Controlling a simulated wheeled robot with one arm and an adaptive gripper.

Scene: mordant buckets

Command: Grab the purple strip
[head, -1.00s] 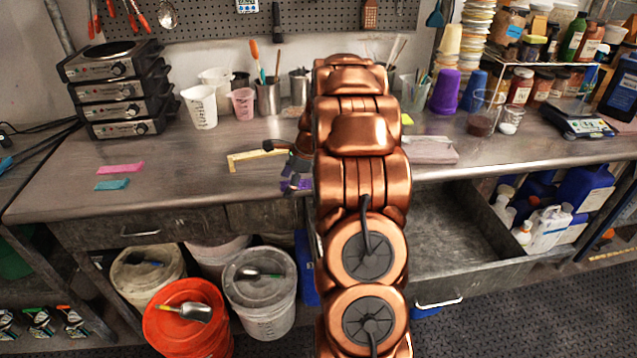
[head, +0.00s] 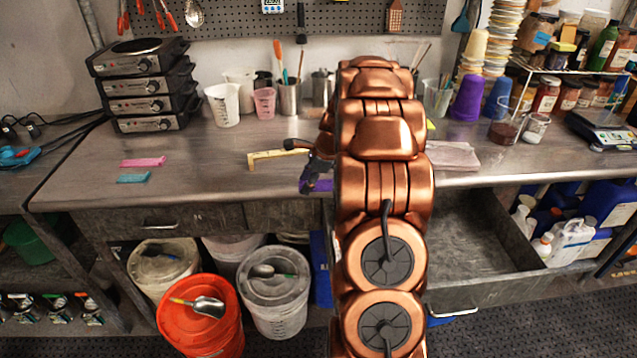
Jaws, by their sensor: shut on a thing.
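The purple strip (head: 318,186) shows at the tip of my gripper (head: 312,180), just left of my copper arm, near the front edge of the steel bench. My gripper is shut on the strip. Part of the gripper and of the strip is hidden behind my arm. A pink strip (head: 143,162) and a teal strip (head: 133,178) lie flat on the bench at the left, well apart from my gripper.
An open drawer (head: 477,245) juts out at the right. Lidded buckets (head: 272,290) and an orange bucket (head: 205,318) stand below.

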